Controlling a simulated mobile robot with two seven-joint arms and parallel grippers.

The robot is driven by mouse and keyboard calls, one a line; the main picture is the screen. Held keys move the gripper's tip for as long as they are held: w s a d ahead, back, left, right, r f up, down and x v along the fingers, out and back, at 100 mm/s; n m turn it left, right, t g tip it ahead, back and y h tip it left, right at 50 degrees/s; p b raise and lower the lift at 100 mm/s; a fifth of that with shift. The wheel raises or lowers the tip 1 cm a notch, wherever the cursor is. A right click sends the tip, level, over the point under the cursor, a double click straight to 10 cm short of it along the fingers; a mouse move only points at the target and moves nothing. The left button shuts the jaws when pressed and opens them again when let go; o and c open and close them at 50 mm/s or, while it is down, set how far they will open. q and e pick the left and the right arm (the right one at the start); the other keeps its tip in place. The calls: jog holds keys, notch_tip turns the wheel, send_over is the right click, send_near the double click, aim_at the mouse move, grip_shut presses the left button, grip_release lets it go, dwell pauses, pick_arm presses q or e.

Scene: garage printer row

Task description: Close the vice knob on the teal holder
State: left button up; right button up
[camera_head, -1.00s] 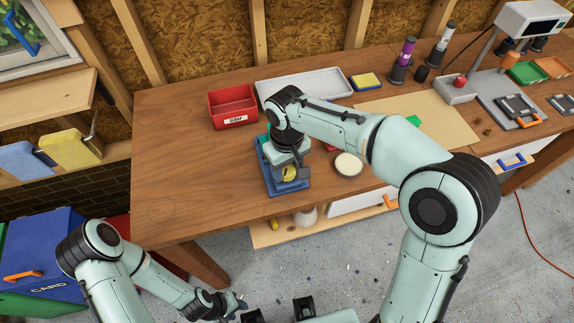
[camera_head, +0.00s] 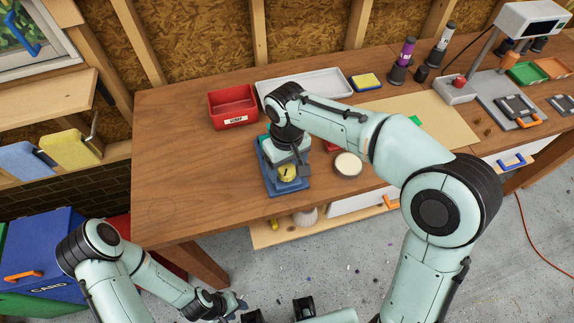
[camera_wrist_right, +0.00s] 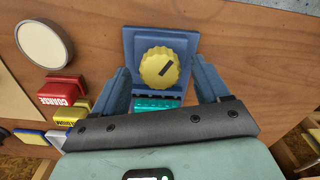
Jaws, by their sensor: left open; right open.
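A strip of the teal holder (camera_wrist_right: 155,103) shows below the knob, mostly hidden by my gripper. My right gripper (camera_wrist_right: 161,75) is open, its blue fingers on either side of the knob, apparently not touching it. In the head view my right wrist covers most of the holder. My left gripper (camera_head: 236,304) is low at the front, away from the table, open and empty.
A red scrap bin (camera_head: 232,107) and a white tray (camera_head: 305,86) stand behind the holder. A round white-topped object (camera_head: 347,165) sits to its right. Red COARSE (camera_wrist_right: 62,90) and yellow (camera_wrist_right: 72,113) blocks lie beside the holder. The table's left part is clear.

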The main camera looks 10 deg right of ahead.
aim_at(287, 169)
pick_arm(q)
jog(key=w+r+p, duration=0.2)
jog(key=shift+r, duration=0.4)
pick_arm(e)
notch_tip(287, 169, up, 12)
jog(key=shift+r, duration=0.25)
